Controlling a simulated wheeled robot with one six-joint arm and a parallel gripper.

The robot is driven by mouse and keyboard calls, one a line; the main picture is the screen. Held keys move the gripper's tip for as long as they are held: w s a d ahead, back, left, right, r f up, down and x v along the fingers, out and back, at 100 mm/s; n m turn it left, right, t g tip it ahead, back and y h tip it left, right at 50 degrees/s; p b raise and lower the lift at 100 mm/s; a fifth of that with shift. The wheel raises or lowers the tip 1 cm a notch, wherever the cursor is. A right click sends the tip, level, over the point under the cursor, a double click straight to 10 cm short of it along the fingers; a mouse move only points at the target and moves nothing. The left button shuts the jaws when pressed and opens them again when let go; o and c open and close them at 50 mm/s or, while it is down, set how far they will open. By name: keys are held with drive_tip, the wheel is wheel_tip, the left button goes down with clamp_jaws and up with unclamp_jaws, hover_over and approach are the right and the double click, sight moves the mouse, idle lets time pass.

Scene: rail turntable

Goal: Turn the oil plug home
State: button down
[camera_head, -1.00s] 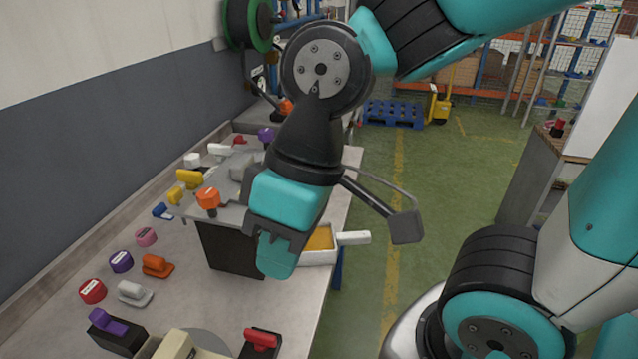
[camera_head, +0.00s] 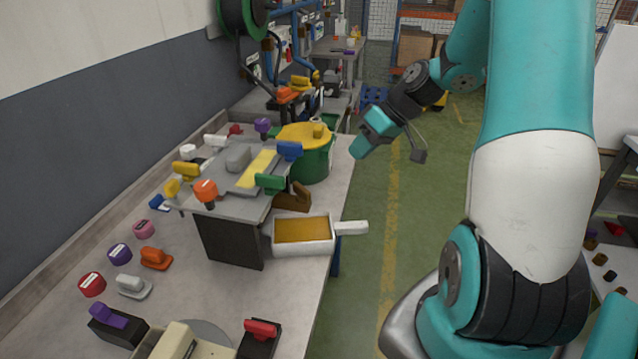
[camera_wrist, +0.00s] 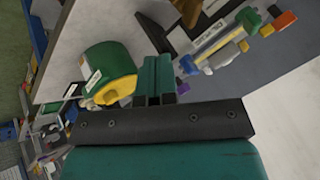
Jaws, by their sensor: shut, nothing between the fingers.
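My gripper (camera_head: 361,147) is shut and empty, held off the right edge of the bench over the green floor. Its closed fingers also show in the wrist view (camera_wrist: 157,78). A grey plate (camera_head: 228,186) on a dark block (camera_head: 230,240) carries several coloured handles, including an orange knob (camera_head: 205,191), a green handle (camera_head: 270,182) and a blue handle (camera_head: 290,150). I cannot tell which one is the oil plug. A white tray (camera_head: 318,247) of amber liquid sits beside the block. My gripper touches none of these.
A green drum (camera_head: 318,165) with a yellow lid (camera_head: 303,134) stands behind the plate, close to my gripper. Loose knobs, such as a red one (camera_head: 92,284), line the left of the bench. A red-handled block (camera_head: 259,335) stands at the front. The floor right of the bench is clear.

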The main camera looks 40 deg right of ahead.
sight(302, 193)
drive_tip(key=w+a+f+p, duration=0.3)
drive_tip(key=a+f+p, duration=0.1)
drive_tip(key=a+f, duration=0.3)
drive_tip(key=shift+w+a+f, duration=0.2)
drive_tip(key=shift+a+f, duration=0.05)
drive_tip(key=shift+a, duration=0.6)
drive_tip(key=shift+d, duration=0.15)
